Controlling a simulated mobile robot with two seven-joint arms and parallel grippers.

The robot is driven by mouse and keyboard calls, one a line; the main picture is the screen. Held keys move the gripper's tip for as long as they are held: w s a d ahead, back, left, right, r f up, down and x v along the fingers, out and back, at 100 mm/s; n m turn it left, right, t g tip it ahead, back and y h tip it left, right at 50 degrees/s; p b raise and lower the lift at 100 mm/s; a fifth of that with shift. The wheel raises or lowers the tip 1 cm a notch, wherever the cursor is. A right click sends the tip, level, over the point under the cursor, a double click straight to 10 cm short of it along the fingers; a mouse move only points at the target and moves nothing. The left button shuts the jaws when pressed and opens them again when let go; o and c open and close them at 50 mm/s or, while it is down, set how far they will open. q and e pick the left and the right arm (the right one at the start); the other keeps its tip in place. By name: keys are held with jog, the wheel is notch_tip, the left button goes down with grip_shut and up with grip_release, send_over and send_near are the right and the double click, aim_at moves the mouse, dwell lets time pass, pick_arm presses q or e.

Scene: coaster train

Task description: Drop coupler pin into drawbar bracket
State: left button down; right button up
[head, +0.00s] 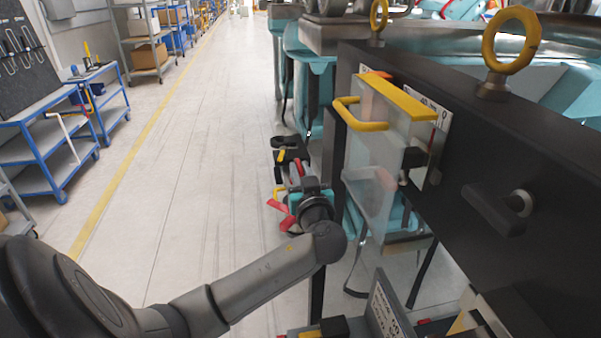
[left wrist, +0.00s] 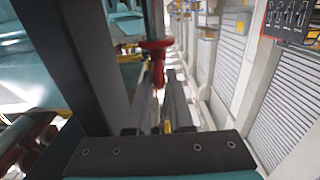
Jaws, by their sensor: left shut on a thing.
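My left gripper (head: 290,192) is beside the dark side of the coaster car in the head view, its arm coming in from the lower left. In the left wrist view its two dark fingers (left wrist: 160,105) are shut on a red piece with a flared top (left wrist: 157,47), which looks like the coupler pin. Red parts (head: 278,206) also show around the gripper in the head view, partly hidden by the wrist. A black fitting (head: 287,148) with yellow and red parts lies just beyond the gripper; I cannot tell whether it is the drawbar bracket. My right gripper is out of view.
The dark car frame (head: 470,150) with yellow eye bolts (head: 511,40) and a clear yellow-handled guard (head: 378,125) fills the right. Blue carts (head: 50,140) stand at the left. The pale floor between is clear.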

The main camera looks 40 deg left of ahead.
pick_arm(q)
jog(key=shift+r+p, duration=2.1)
jog(key=shift+r, duration=1.4)
jog(key=shift+f+b, duration=6.1)
jog(key=shift+b, duration=0.3)
jog(key=c, duration=0.7)
grip_release()
jog(key=shift+c, duration=0.2)
jog(key=shift+f, duration=0.15)
